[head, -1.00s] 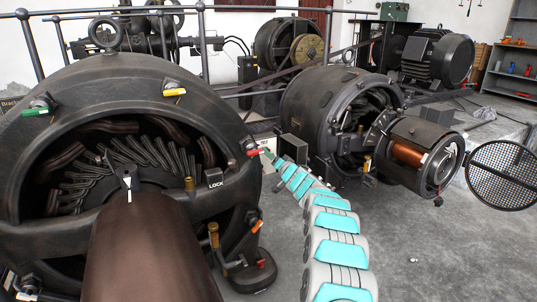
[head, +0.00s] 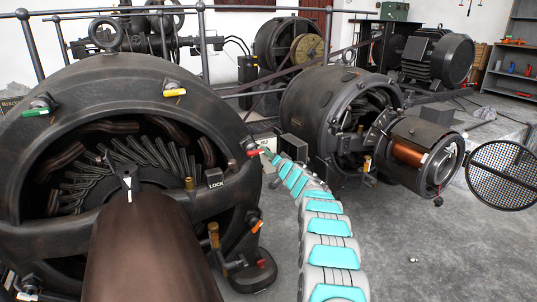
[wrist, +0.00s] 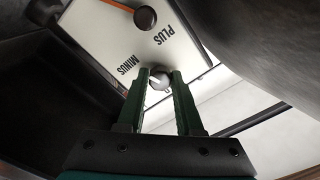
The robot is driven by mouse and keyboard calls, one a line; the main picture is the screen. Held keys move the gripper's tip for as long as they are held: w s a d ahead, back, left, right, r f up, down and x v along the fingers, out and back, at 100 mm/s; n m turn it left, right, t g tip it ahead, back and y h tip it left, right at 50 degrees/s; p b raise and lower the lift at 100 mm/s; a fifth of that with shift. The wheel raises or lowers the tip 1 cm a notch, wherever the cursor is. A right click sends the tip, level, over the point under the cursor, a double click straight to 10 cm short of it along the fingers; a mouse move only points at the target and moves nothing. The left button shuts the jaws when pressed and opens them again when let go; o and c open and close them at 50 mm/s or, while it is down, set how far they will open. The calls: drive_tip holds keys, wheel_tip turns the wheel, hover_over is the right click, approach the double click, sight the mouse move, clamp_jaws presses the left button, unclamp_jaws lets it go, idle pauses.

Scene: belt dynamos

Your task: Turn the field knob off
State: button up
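In the wrist view, a pale panel (wrist: 105,45) carries the words PLUS and MINUS. A small grey knob (wrist: 159,79) with a light mark sits at its lower edge, between the green fingertips of my gripper (wrist: 161,74). I see no label naming the field knob. In the head view my gripper (head: 268,154) is small, at the right edge of the near dynamo (head: 130,85).
A second dynamo (head: 323,108) stands right of my arm, with a copper-coloured commutator and an open mesh cover (head: 503,175). A red-tipped fitting (head: 252,152) sticks out from the near dynamo close to my gripper. The grey floor (head: 420,240) at lower right is mostly clear.

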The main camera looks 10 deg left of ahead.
clamp_jaws()
drive_tip(key=shift+n+p, duration=0.4)
drive_tip(key=shift+p, duration=0.05)
drive_tip(key=n+b, duration=0.6)
drive_tip(key=n, duration=2.5)
idle(0.5)
